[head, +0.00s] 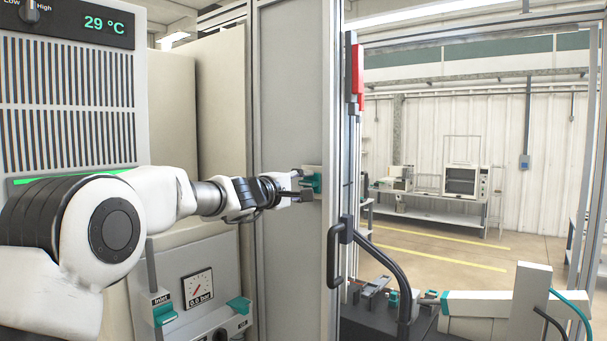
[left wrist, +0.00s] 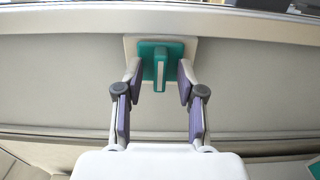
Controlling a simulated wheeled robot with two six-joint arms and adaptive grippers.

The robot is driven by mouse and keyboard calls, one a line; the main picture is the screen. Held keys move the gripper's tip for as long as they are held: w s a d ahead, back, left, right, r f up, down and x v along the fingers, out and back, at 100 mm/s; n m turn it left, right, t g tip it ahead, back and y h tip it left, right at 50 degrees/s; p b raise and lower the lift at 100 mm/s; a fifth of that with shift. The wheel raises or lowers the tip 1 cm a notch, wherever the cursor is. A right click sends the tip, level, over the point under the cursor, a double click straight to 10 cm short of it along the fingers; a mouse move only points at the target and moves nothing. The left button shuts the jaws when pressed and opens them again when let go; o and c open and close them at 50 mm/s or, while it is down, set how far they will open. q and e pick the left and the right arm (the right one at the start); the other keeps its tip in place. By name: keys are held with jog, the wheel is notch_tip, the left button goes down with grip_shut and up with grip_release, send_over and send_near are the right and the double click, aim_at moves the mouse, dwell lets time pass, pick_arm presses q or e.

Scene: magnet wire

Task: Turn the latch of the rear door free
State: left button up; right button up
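The latch is a teal handle (head: 314,182) on a light square plate (head: 309,170), mounted on the grey door panel (head: 290,80) near its right edge. My left gripper (head: 299,186) reaches it from the left in the head view. In the left wrist view, the teal latch (left wrist: 160,67) stands between the two fingers of my left gripper (left wrist: 160,88). The fingers are apart, one on each side, with gaps to the handle. The handle's grip points toward the camera. My right gripper is not seen.
A black bar handle (head: 335,255) sits on the frame edge right of the panel. Below are a pressure gauge (head: 197,287) and teal valve levers (head: 164,312). A white and teal device (head: 490,303) stands lower right. A bench with a microwave-like box (head: 461,181) is far behind.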

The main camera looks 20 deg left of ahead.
pick_arm(q)
jog(key=shift+s+a+r, duration=0.1)
jog(key=shift+s+a, duration=0.05)
jog(key=shift+s, duration=0.15)
jog(key=shift+w, duration=0.2)
grip_shut()
jog(key=shift+f+n+b, duration=0.25)
jog(key=shift+n+b, duration=0.15)
jog(key=n+b, duration=0.2)
jog(key=n, duration=0.3)
jog(key=shift+n, duration=0.3)
jog(key=n, duration=0.5)
jog(key=shift+r+n, duration=0.1)
jog(key=shift+n, duration=0.2)
jog(key=n+p, duration=0.1)
jog(key=n, duration=0.4)
jog(key=shift+n, duration=0.4)
